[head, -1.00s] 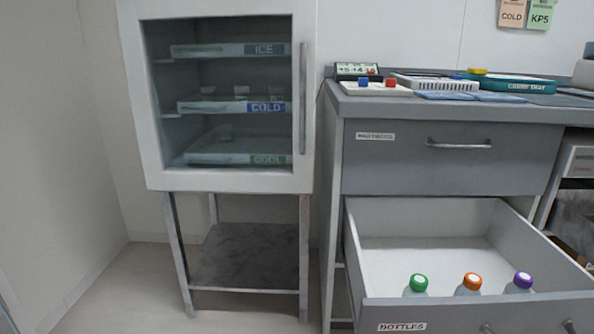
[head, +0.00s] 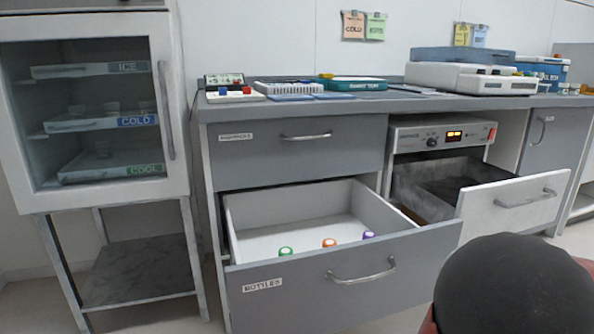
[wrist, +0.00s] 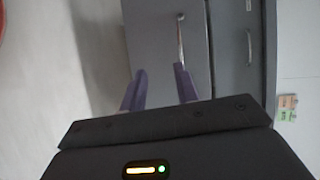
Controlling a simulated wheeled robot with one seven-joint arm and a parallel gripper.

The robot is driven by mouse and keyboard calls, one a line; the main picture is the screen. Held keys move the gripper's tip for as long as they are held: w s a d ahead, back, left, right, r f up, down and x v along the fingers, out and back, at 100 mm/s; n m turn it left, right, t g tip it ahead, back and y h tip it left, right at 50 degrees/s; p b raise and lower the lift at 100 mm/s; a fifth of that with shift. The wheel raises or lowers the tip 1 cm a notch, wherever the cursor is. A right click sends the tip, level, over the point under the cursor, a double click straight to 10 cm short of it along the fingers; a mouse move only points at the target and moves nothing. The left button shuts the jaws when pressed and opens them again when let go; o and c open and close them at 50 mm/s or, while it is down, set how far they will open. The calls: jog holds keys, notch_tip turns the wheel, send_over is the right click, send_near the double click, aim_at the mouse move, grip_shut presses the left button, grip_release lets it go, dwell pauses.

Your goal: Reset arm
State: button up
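My gripper (wrist: 160,88) shows in the wrist view, with its two purple-grey fingers apart and nothing between them. A grey cabinet front with a bar handle lies beyond the fingers. In the head view a dark rounded part of my arm shows at the lower right; the gripper itself cannot be made out there.
The bottles drawer (head: 294,290) is pulled open, with green-, orange- and purple-capped bottles (head: 329,243) inside. A second drawer (head: 512,202) stands open under a unit with a lit display (head: 440,134). A glass-fronted cooler (head: 100,120) stands shut at left. The counter holds trays (head: 360,84).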

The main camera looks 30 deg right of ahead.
jog(key=w+a+r+n+g+y+p, duration=0.1)
jog(key=w+a+n+g+p, duration=0.15)
jog(key=w+a+g, duration=0.4)
jog(key=w+a+r+n+g+y+p, duration=0.1)
jog(key=w+a+r+n+g+p, duration=0.2)
jog(key=a, duration=0.7)
jog(key=a+r+n+t+h+p, duration=0.1)
jog(key=a+r+n+h+p, duration=0.1)
jog(key=a+n, duration=0.3)
jog(key=a+r+n+h+p, duration=0.2)
jog(key=a+r+n+h, duration=0.1)
jog(key=a, duration=0.6)
jog(key=shift+w+a+n+t+h, duration=0.35)
jog(key=shift+n+h, duration=0.15)
jog(key=shift+n, duration=0.75)
jog(key=shift+d, duration=0.1)
